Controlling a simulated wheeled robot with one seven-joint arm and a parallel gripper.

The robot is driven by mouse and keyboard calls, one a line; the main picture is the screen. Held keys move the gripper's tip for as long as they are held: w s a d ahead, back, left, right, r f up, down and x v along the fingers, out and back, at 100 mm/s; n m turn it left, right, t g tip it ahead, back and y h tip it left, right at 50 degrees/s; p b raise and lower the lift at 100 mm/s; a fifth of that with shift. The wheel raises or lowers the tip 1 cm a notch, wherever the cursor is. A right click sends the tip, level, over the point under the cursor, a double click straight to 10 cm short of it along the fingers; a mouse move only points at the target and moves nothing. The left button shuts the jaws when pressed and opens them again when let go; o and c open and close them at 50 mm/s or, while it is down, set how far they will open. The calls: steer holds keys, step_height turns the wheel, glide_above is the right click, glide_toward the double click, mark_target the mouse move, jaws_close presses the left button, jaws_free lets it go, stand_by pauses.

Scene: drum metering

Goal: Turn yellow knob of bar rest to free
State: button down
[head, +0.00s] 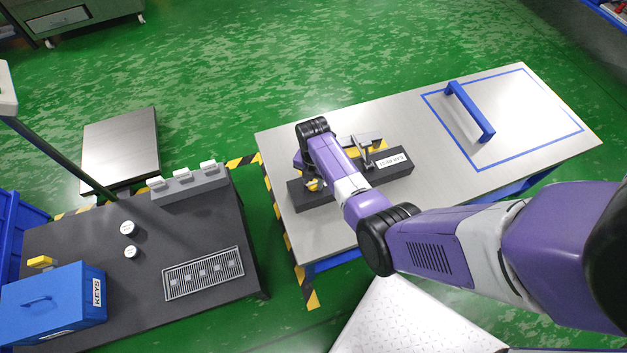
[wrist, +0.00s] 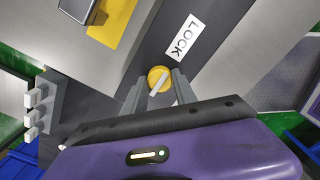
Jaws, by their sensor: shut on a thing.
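The bar rest (head: 318,197) is a dark block on the grey table, partly covered by my arm in the head view. Its yellow knob (wrist: 154,74) is round with a pale bar across its face, and it sits in the dark surface in the wrist view. A white LOCK label (wrist: 186,37) lies just beyond the knob, up and right. My gripper (wrist: 160,82) is at the knob, with one finger on each side, shut on it. The pale bar slants from lower left to upper right. In the head view my wrist hides most of the knob.
The table (head: 295,240) also bears a blue handle (head: 470,112) inside a blue taped outline. A dark bench (head: 215,225) at left holds a blue KEYS box (head: 60,310), a vent grille and white knobs.

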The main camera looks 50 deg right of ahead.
steer(key=shift+m, duration=0.4)
steer(key=m, duration=0.3)
steer(key=shift+m+p, duration=0.35)
steer(key=shift+m, duration=0.05)
steer(key=m, duration=0.4)
steer(key=shift+m, duration=0.3)
steer(key=m, duration=0.4)
steer(key=shift+p, duration=0.4)
steer(key=m, duration=0.4)
steer(key=shift+m, duration=0.3)
steer(key=c, duration=1)
jaws_free()
